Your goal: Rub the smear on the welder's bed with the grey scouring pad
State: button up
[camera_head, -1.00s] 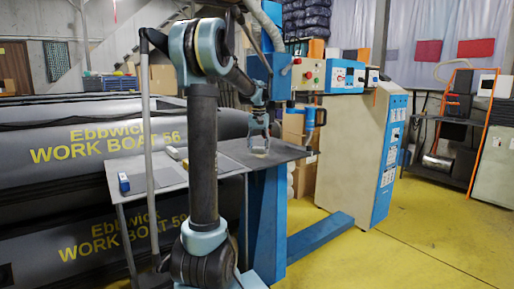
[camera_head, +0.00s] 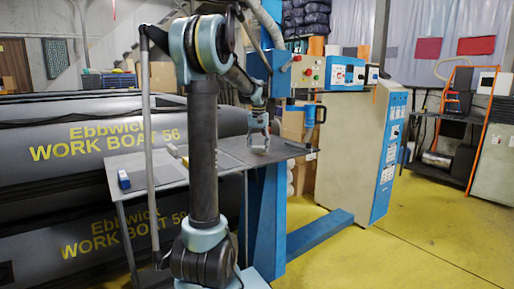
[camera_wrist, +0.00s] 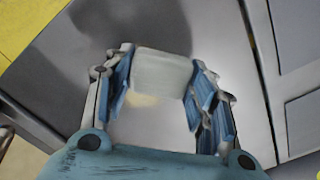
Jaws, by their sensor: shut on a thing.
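My gripper (camera_head: 259,143) is over the right part of the welder's grey bed (camera_head: 235,160), pointing down. In the wrist view its blue fingers (camera_wrist: 160,85) are shut on the pale grey scouring pad (camera_wrist: 163,73), one finger on each side. The pad is at or very near the bed surface; I cannot tell whether it touches. A pale yellowish patch, apparently the smear (camera_wrist: 143,100), shows between the fingers beside the pad's lower edge. Part of it may be hidden under the pad. In the head view I cannot make out the smear.
A blue and white item (camera_head: 124,181) lies at the bed's left end. A small whitish block (camera_head: 173,151) lies near its back edge. The blue welder column (camera_head: 268,215) stands behind my arm. Rolled grey boats (camera_head: 70,150) lie behind the bed. Yellow floor is clear at right.

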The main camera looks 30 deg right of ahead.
aim_at(271, 152)
jog(key=shift+f, duration=0.55)
jog(key=shift+w+d+r, duration=0.1)
jog(key=shift+w+d, duration=0.05)
jog(key=shift+d, duration=1.75)
jog(key=shift+w+d, duration=0.15)
jog(key=shift+d, duration=1.75)
jog(key=shift+a, duration=0.1)
jog(key=shift+s+a+f, duration=0.1)
jog(key=shift+a, duration=0.85)
jog(key=shift+s+a+f, duration=0.1)
jog(key=shift+a, duration=0.85)
jog(key=shift+s+a+r, duration=0.1)
jog(key=shift+a, duration=1.75)
jog(key=shift+w, duration=0.65)
jog(key=shift+c, duration=0.3)
